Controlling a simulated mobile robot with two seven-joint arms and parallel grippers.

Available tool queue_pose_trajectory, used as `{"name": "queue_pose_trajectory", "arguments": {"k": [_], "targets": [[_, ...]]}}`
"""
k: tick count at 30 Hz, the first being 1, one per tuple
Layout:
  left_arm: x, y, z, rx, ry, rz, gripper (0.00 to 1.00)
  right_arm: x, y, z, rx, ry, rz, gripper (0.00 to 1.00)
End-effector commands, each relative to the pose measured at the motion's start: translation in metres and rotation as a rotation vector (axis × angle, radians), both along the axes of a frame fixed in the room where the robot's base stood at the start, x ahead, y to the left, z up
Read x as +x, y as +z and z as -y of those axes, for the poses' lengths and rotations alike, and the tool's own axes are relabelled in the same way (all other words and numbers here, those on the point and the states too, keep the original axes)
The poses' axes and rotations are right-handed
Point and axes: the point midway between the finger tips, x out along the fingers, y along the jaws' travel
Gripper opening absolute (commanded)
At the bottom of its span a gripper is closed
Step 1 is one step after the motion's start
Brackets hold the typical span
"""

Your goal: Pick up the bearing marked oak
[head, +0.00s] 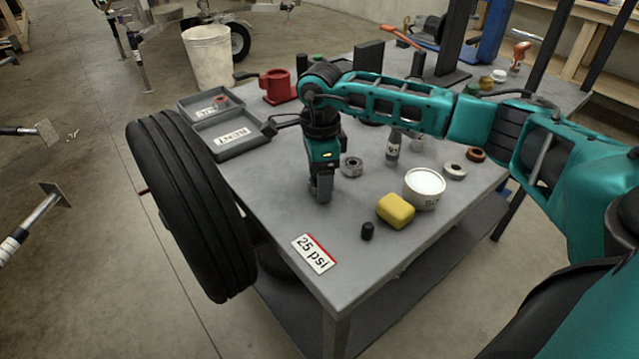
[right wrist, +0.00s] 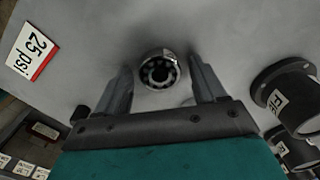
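A silver bearing with dark rollers (head: 351,166) lies on the grey table, just right of my right gripper (head: 322,196). In the right wrist view a bearing (right wrist: 158,70) shows between the tips of my right gripper (right wrist: 160,84). The fingers are apart, and I see no contact with it. A pale ring-shaped part (head: 455,171) and a brown one (head: 476,155) lie further right on the table. I cannot read an "oak" mark on any of them. My left gripper is not in view.
A yellow block (head: 395,210), a white tub (head: 424,188) and a small black cylinder (head: 367,231) stand near the right gripper. A "25 psi" card (head: 314,253) lies at the front edge. Grey labelled trays (head: 235,146) sit left; a tire (head: 190,205) stands beside the table.

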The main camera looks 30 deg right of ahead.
Motion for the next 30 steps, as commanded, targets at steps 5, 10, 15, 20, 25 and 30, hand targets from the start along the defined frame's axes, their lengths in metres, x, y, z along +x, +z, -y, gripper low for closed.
{"name": "queue_pose_trajectory", "arguments": {"k": [5, 10, 15, 20, 25, 30], "targets": [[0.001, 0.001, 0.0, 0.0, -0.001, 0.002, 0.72, 0.0, 0.0, 0.0, 0.0, 0.0, 0.0, 0.52], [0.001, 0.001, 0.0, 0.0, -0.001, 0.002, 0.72, 0.0, 0.0, 0.0, 0.0, 0.0, 0.0, 0.36], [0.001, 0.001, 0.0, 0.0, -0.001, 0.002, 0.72, 0.0, 0.001, 0.0, 0.0, 0.0, 0.0, 0.2], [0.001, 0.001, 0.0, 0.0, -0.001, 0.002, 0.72, 0.0, 0.001, 0.0, 0.001, -0.001, 0.001, 0.13], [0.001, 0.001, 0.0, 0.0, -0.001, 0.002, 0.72, 0.0, 0.002, 0.0, 0.001, -0.001, 0.001, 0.13], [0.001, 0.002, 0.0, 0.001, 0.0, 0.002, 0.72, 0.001, 0.013, 0.0, 0.0, -0.002, 0.003, 0.13]]}}
